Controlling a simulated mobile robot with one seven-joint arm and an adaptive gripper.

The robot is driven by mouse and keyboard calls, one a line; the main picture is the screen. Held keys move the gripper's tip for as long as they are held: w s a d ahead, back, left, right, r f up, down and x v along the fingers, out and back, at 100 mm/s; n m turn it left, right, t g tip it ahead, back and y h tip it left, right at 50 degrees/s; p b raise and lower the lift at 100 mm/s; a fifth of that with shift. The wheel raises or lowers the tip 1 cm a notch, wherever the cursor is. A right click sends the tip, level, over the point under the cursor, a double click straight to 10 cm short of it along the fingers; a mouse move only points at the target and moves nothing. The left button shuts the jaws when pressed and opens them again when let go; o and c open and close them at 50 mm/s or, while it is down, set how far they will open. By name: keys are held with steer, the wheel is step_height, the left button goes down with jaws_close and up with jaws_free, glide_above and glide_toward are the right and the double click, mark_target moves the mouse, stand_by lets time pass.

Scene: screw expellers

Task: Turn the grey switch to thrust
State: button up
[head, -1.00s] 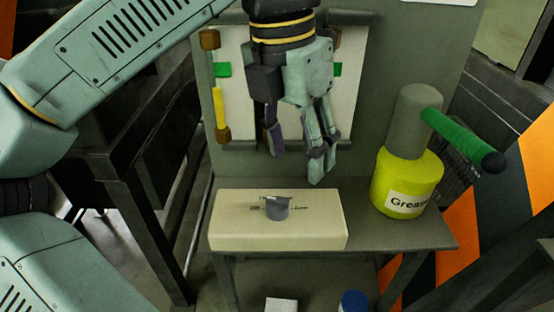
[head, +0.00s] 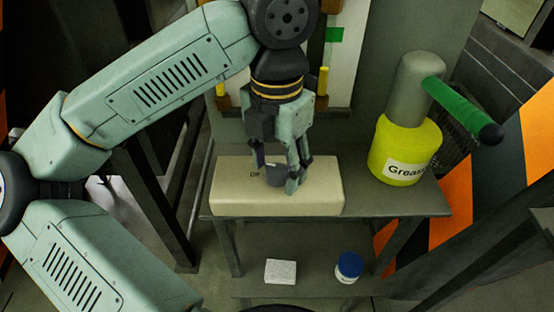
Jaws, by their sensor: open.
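The grey switch (head: 274,174) is a small round knob on top of a cream box (head: 235,197) on the metal table. My gripper (head: 280,176) points down over the box. Its fingers are open, with the knob between or just behind them; I cannot tell whether they touch it. The fingers hide part of the knob and most of the lettering. Only a short dark label at the knob's left, seemingly "Off", shows. Which way the knob points is not clear.
A yellow grease container (head: 404,150) with a grey top and green handle stands at the right on the table (head: 390,203). A white block (head: 281,271) and a blue-lidded jar (head: 349,267) sit on the lower shelf. A panel with yellow tubes stands behind.

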steer(key=shift+c, duration=0.3)
steer(key=c, duration=1.1)
steer(key=shift+f+m+b, duration=0.15)
steer(key=shift+m+b, duration=0.25)
steer(key=shift+b, duration=0.05)
steer(key=shift+m+b, duration=1.1)
steer(key=shift+m, duration=0.3)
steer(key=m+b, duration=0.1)
steer(key=m, duration=0.5)
steer(key=shift+m, duration=0.3)
